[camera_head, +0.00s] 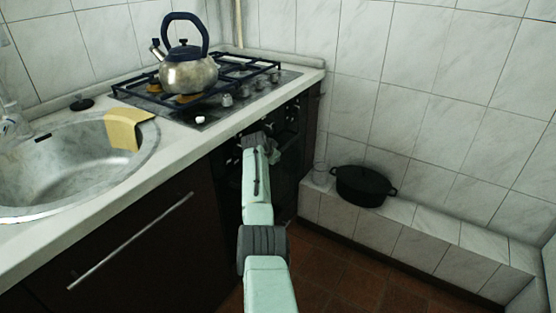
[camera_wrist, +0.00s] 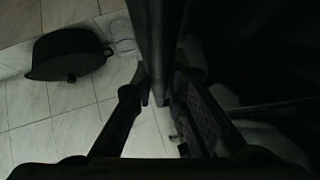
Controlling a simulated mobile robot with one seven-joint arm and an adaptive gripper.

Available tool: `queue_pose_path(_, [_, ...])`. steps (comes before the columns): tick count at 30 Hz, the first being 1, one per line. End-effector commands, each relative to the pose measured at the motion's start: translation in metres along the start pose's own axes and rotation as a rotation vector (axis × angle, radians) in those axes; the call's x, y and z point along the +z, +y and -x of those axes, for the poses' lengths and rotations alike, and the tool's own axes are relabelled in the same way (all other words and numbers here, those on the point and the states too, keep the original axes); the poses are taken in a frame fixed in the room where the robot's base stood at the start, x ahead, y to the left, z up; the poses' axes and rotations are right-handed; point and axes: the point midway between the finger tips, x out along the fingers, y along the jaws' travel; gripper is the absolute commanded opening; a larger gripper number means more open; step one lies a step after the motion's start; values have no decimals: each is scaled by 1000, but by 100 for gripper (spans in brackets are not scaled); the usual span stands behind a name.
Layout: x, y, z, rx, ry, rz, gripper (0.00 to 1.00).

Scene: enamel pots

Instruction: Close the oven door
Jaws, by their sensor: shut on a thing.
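The dark oven (camera_head: 286,187) stands under the hob, partly hidden behind my arm. My gripper (camera_head: 272,152) is at the oven's front, below the row of knobs. In the wrist view my gripper (camera_wrist: 159,92) has a finger on either side of a long dark bar (camera_wrist: 158,40), which looks like the oven door's handle or edge, and it is shut on it. The picture there is very dark. How far the door stands open I cannot tell.
A tiled ledge (camera_head: 425,222) with a black pot (camera_head: 362,186) and a clear glass (camera_head: 320,173) runs along the wall at the right. A kettle (camera_head: 187,70) stands on the hob. The counter (camera_head: 190,146) edge is left of my arm. Brown floor (camera_head: 340,277) shows at bottom right.

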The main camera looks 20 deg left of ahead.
Motion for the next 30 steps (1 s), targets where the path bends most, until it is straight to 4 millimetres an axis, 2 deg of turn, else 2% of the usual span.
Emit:
queue_pose_path(1, [0, -6, 1, -13, 5, -2, 0])
queue_pose_path(10, [0, -8, 2, -19, 6, -1, 0])
queue_pose_path(11, [0, -9, 2, -19, 6, -1, 15])
queue_pose_path(14, [0, -8, 2, -19, 6, 0, 21])
queue_pose_path(24, [0, -6, 2, -15, 3, 1, 21])
queue_pose_path(30, [-11, 12, -3, -10, 2, -1, 21])
